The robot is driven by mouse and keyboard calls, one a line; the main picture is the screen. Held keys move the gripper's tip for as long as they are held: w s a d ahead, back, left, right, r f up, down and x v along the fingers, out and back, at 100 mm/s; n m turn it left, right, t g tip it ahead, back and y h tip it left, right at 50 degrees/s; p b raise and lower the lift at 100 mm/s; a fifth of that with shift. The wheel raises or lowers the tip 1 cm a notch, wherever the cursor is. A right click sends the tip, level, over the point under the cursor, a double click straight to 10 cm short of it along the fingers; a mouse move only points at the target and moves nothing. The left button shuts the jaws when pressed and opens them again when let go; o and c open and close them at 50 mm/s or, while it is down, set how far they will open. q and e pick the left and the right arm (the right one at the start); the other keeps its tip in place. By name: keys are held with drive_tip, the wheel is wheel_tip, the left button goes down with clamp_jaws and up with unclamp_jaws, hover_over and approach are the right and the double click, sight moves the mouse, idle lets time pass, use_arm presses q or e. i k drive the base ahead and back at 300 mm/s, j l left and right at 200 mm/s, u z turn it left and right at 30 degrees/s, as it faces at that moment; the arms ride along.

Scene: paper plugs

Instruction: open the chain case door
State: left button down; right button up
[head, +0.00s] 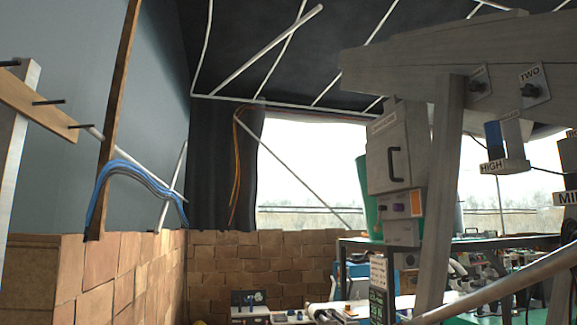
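A grey box-like case (411,133) is mounted on the grey post right of the middle in the head view. Its front is a flat door (380,170) with a black C-shaped handle (394,163). The door looks shut. A small label on its upper part is too small to read, so I cannot confirm that this is the chain case. Neither of my grippers is in view.
A grey slanted post (440,200) stands right of the case, under a wide grey beam (450,65). Hanging plugs and a HIGH sign (494,167) are farther right. Below are a cluttered bench and a pale pipe (500,285). A brick wall (260,265) runs behind.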

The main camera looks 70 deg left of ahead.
sight(379, 161)
drive_tip(key=u, duration=1.7)
drive_tip(key=z, duration=0.35)
